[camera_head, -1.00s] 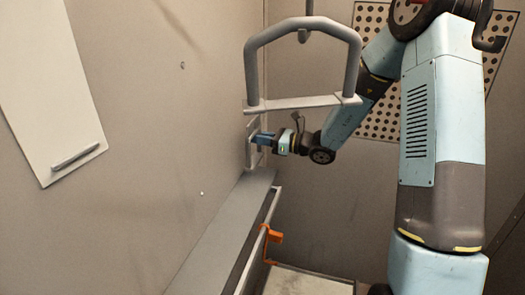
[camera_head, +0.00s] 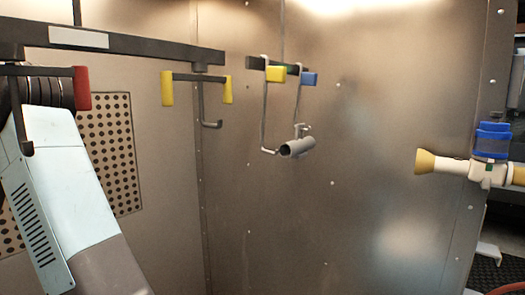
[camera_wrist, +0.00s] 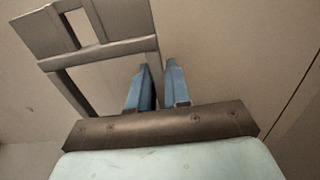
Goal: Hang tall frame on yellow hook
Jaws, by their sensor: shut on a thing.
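My gripper (camera_wrist: 158,90) shows in the wrist view with two blue fingers. It is shut on the grey tall frame (camera_wrist: 105,52), at the bar that runs down between the fingers. The frame extends up and left from the fingers, with open gaps between its bars. The gripper and frame are outside the head view, which shows only part of my arm at the left.
A red-marked hook (camera_head: 81,88) hangs at the left of the dark overhead rail (camera_head: 130,42). Farther right, a hanger with one yellow and one blue block (camera_head: 309,79) is by a grey tube (camera_head: 297,148). A valve with a blue top (camera_head: 491,140) stands at the right edge.

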